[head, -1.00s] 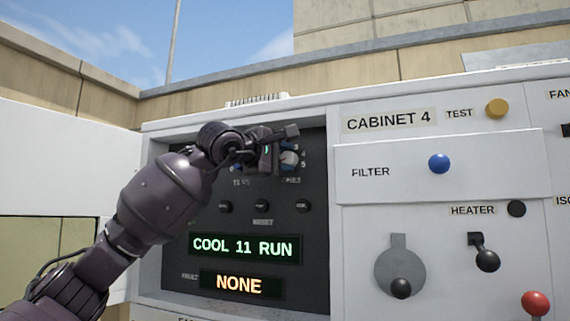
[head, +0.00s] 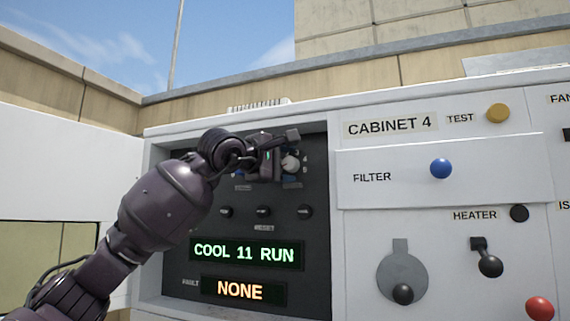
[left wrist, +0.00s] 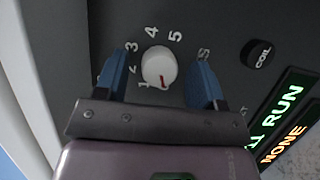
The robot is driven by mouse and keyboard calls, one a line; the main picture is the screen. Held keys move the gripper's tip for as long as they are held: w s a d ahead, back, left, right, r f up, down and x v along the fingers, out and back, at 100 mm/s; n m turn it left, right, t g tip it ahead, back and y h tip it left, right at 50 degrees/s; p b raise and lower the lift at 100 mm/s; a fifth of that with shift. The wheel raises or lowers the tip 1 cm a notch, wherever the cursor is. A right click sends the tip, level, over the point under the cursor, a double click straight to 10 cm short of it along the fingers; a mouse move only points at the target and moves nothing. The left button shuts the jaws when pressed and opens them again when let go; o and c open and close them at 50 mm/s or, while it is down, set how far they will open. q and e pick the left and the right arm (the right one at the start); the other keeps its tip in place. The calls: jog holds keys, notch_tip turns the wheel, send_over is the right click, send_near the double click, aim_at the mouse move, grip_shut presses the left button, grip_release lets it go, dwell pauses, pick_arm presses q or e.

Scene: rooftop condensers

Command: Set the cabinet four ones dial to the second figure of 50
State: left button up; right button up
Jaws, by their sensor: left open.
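The cabinet four ones dial (head: 290,163) is a white round knob on the dark recessed panel, partly hidden behind my left gripper in the head view. In the left wrist view the dial (left wrist: 158,62) shows whole, with figures 1 to 5 visible around it. Its red mark is on the side near the 1. My left gripper (left wrist: 160,72) is open, with one blue finger on each side of the dial. Gaps show between the fingers and the knob. The tens dial is hidden behind my left arm. The green display (head: 244,252) reads COOL 11 RUN. My right gripper is not in view.
The orange fault display (head: 240,290) reads NONE. Several small black knobs (head: 263,212) sit below the dials. To the right are a yellow TEST button (head: 498,113), a blue FILTER knob (head: 441,168) and black handles (head: 490,265). The recess frame (head: 330,230) borders the panel.

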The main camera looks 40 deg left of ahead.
pick_arm(q)
jog(key=shift+s+a, duration=0.1)
jog(key=shift+s, duration=0.3)
jog(key=s+a+b, duration=0.1)
jog(key=s+b, duration=0.1)
jog(key=s, duration=0.7)
jog(key=shift+s+a, duration=0.2)
jog(key=shift+s, duration=0.2)
jog(key=shift+f, duration=0.1)
